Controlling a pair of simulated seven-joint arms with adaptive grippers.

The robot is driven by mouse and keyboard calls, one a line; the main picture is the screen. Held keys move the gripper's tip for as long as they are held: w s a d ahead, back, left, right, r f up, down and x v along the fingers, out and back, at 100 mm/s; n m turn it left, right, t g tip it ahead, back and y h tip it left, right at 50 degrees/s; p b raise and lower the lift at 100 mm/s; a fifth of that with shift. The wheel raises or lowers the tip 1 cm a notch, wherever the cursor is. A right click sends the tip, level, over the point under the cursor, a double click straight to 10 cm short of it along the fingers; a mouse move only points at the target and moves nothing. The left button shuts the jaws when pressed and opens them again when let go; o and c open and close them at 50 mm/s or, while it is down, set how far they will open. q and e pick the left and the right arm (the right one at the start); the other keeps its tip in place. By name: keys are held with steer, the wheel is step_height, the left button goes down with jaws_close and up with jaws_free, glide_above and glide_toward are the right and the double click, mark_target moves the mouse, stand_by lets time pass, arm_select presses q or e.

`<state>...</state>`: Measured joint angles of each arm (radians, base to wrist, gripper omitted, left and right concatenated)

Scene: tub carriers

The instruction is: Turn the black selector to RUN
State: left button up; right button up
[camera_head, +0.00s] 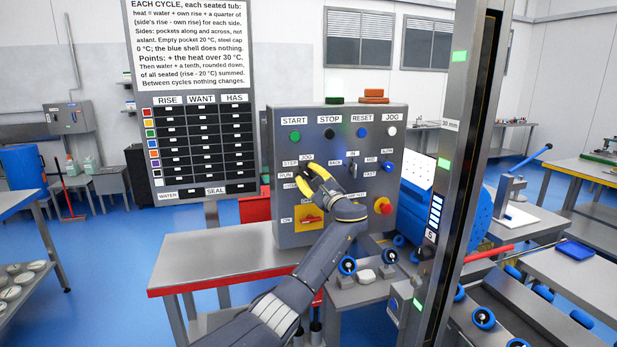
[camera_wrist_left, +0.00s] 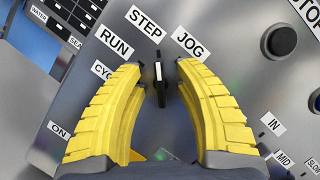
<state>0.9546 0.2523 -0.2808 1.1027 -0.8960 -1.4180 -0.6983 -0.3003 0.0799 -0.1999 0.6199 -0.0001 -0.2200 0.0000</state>
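The black selector (camera_wrist_left: 161,92) shows in the left wrist view as a narrow knob with a white mark near its upper end. The mark points up, roughly toward the STEP label (camera_wrist_left: 145,24); the RUN label (camera_wrist_left: 115,40) is to its left and JOG (camera_wrist_left: 189,45) to its right. My left gripper (camera_wrist_left: 159,68) is open, its yellow fingers on either side of the selector with a visible gap to each. In the head view my left gripper (camera_head: 307,171) is in front of the grey control panel (camera_head: 345,222) and mostly hides the selector. My right gripper is not in view.
Above the selector are green START (camera_head: 295,136), black STOP (camera_head: 329,133) and other buttons. Below are a red switch on a yellow plate (camera_head: 298,221) and a red mushroom button (camera_head: 383,205). A grey post (camera_head: 450,170) stands right of the panel.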

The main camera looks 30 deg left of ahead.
arm_select(q)
jaws_close()
steer(key=shift+n, duration=0.5)
steer(key=n+g, duration=0.2)
steer(key=n, duration=0.2)
steer(key=shift+h, duration=0.3)
steer(key=shift+n+g+h, duration=0.5)
steer(key=shift+n+h, duration=0.2)
steer(key=shift+n, duration=1.6)
steer(key=shift+o, duration=0.6)
jaws_free()
